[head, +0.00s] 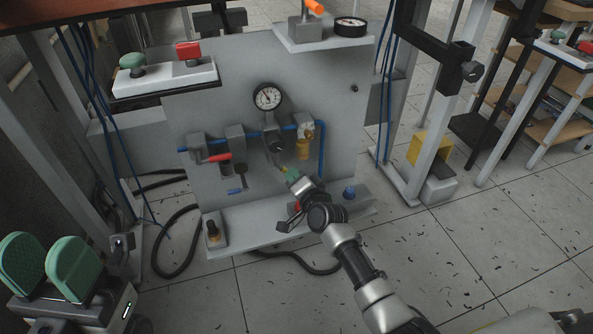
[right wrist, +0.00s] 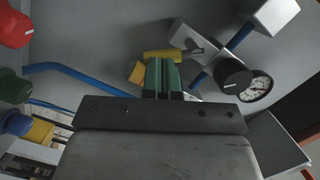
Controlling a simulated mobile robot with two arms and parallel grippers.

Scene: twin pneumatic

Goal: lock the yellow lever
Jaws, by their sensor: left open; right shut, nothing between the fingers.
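The yellow lever (right wrist: 165,54) shows in the right wrist view, just beyond my fingertips and partly hidden by them. In the head view only a small yellow bit (head: 284,169) of it shows at my right gripper's tip, below the gauge. My right gripper (head: 291,174) reaches up to the grey panel. Its green fingers (right wrist: 162,76) are shut together and empty, overlapping the lever in the picture. I cannot tell whether they touch it. My left gripper (head: 47,266), with green pads wide apart, is open and empty at the lower left, far from the panel.
The grey panel (head: 335,80) carries a blue pipe, a red-handled lever (head: 218,157), a gauge (head: 267,97) and a brass fitting (head: 303,148). A ledge (head: 250,235) with knobs juts out below. A shelf (head: 165,80) with green and red buttons is upper left. Open floor lies in front.

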